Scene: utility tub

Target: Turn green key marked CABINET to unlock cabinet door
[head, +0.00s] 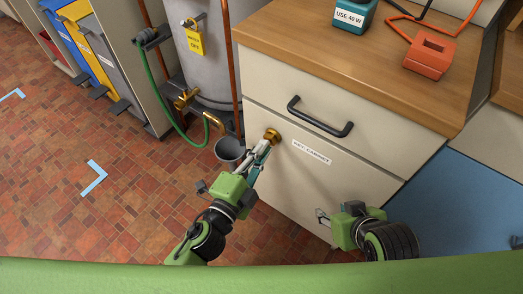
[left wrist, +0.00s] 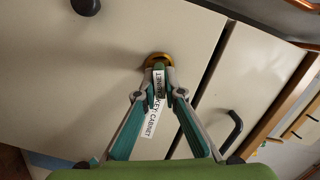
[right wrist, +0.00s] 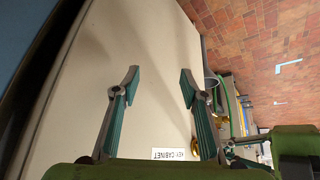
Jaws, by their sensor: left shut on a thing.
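The cabinet front (head: 285,195) is cream, with a brass lock (head: 271,135) at the upper left of its label KEY CABINET (head: 311,151). The lock also shows in the left wrist view (left wrist: 158,58). My left gripper (head: 262,147) is shut on the green key (left wrist: 160,68) right at the lock; the fingers hide most of the key. A white tag (left wrist: 158,84), its lettering ending in "INET", shows between the fingers. My right gripper (right wrist: 160,78) is open and empty, near the lower right of the cabinet front.
A drawer with a dark handle (head: 319,118) sits above the cabinet front, under a wooden worktop (head: 370,72). A grey bucket (head: 229,150) and a tank (head: 214,50) with a brass tap (head: 185,98) stand to the left.

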